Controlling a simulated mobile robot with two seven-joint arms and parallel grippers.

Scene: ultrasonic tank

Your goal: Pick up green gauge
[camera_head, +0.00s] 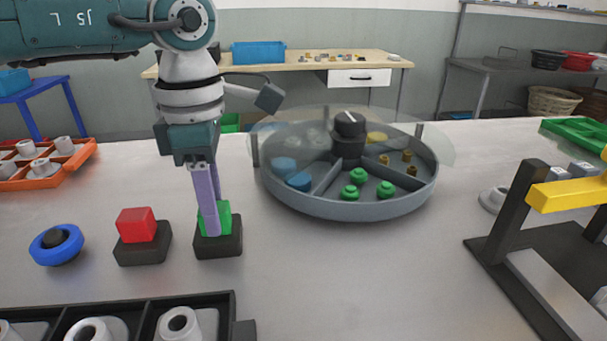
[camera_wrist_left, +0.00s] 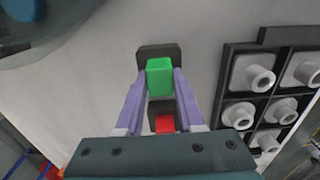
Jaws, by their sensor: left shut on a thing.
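The green gauge (camera_head: 225,218) is a green block on a black base (camera_head: 218,247) at the front left of the table in the head view. My left gripper (camera_head: 209,233) points down at it, its purple fingers on either side. In the left wrist view the green gauge (camera_wrist_left: 160,77) is between the fingertips of my left gripper (camera_wrist_left: 160,82), which is shut on it. The gauge is still at its black base; I cannot tell whether it is lifted at all. One finger partly hides it in the head view. My right gripper is not in view.
A red block (camera_head: 137,224) on a black base and a blue ring (camera_head: 56,244) stand to the left. A black tray (camera_head: 240,333) with white bushings lies in front. A round divided tray (camera_head: 350,209) with a clear cover stands behind right. A black and yellow stand (camera_head: 535,172) is at right.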

